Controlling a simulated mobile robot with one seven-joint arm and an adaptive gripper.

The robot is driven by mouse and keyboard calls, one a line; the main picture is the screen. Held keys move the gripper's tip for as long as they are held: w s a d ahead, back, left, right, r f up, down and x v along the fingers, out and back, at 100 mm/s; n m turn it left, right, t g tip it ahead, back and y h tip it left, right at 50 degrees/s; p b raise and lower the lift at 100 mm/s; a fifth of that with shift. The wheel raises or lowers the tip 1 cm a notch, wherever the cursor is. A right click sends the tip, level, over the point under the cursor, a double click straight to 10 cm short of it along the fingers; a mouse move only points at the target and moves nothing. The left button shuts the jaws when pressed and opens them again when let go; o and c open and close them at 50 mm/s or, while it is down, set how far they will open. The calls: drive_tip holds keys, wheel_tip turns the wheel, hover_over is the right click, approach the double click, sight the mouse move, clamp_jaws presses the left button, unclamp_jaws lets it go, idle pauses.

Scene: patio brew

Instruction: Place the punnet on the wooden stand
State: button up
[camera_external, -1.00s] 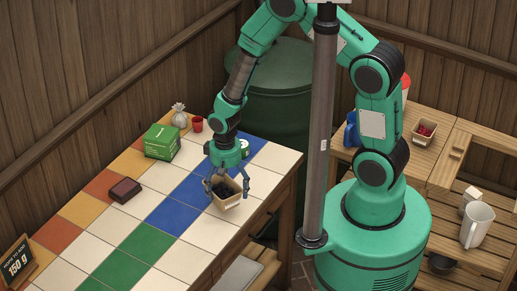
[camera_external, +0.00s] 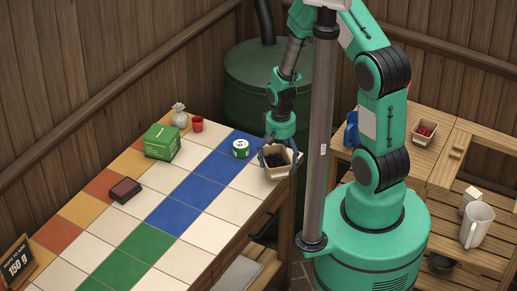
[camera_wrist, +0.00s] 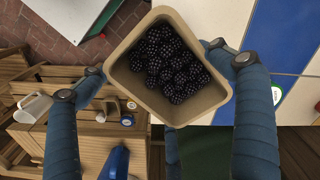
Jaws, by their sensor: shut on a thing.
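A tan punnet (camera_external: 283,173) of dark berries is held level by my gripper (camera_external: 279,158) at the tiled table's right edge, beside a green-and-white tin.
A second punnet (camera_external: 423,132) with red berries and a blue object (camera_external: 351,131) are on the stand's top. A white mug (camera_external: 477,225) stands on its slats. The tin (camera_external: 241,149), green box (camera_external: 161,142) and red cup (camera_external: 197,124) are on the tiled table (camera_external: 205,232).

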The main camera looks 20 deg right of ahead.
drive_tip(key=s+d+f+m+b, duration=0.1)
drive_tip(key=s+d+m, duration=0.15)
drive_tip(key=d, duration=1.55)
drive_tip(key=s+d+f+m+b, duration=0.15)
drive_tip(key=d+m, duration=0.25)
drive_tip(key=d, duration=1.4)
drive_tip(key=s+d+m, duration=0.2)
drive_tip(key=s+d, duration=0.6)
drive_tip(key=d, duration=0.2)
drive_tip(key=shift+s+d+f, duration=0.15)
drive_tip(key=shift+s+f, duration=0.1)
drive_tip(key=shift+f, duration=0.2)
drive_tip(key=shift+w, duration=0.15)
drive_tip(key=w+d, duration=0.3)
drive_tip(key=w, duration=0.1)
drive_tip(key=w+d+f+b, duration=0.1)
drive_tip(key=w+d, duration=0.3)
drive_tip(key=w+d+b, duration=0.1)
drive_tip(key=w+d, duration=0.2)
drive_tip(key=w, duration=0.1)
drive_tip(key=shift+d+f, duration=0.15)
drive_tip(key=shift+f, duration=0.1)
drive_tip(key=shift+b, duration=0.3)
drive_tip(key=shift+f+b, duration=0.5)
drive_tip(key=shift+f, duration=1.2)
